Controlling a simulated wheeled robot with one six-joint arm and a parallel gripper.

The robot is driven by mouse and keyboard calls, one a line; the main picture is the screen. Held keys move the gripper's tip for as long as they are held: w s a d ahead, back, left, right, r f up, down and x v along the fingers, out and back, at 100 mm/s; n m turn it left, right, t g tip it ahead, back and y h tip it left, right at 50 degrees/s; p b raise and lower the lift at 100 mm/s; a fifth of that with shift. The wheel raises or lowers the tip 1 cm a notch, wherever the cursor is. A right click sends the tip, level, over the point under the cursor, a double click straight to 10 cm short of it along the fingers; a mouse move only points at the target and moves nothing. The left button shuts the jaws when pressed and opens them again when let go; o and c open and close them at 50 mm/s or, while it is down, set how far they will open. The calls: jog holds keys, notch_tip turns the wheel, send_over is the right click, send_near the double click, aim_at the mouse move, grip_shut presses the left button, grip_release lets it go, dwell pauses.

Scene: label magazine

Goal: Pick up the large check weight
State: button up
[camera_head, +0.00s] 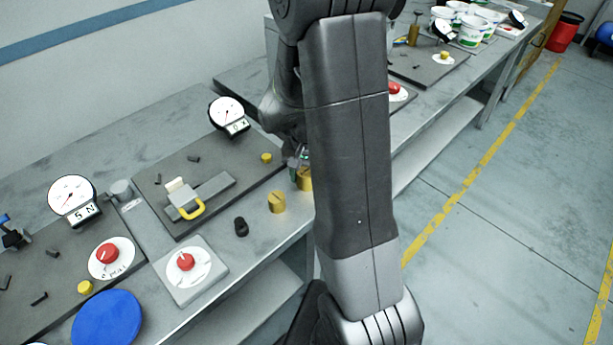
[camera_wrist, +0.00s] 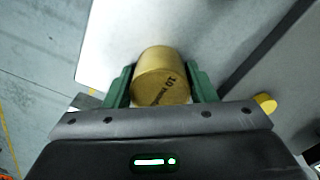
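A brass cylindrical weight (camera_wrist: 160,76) with dark lettering on its face sits between the two green fingers of my gripper (camera_wrist: 161,86) in the wrist view. The fingers flank it closely on both sides; whether they press on it I cannot tell. In the head view a brass weight (camera_head: 305,179) shows beside my arm near the bench's front edge, partly hidden by the arm. My gripper (camera_head: 298,164) is mostly hidden there too.
A small black part (camera_head: 241,227) and a grey block with a red knob (camera_head: 186,262) are left of the weights. A dark plate (camera_head: 165,212) bears a yellow-handled fixture. A dial gauge (camera_head: 228,115) stands behind. A small brass piece (camera_wrist: 265,103) shows right of my gripper.

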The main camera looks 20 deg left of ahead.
grip_shut()
jog(key=shift+r, duration=0.15)
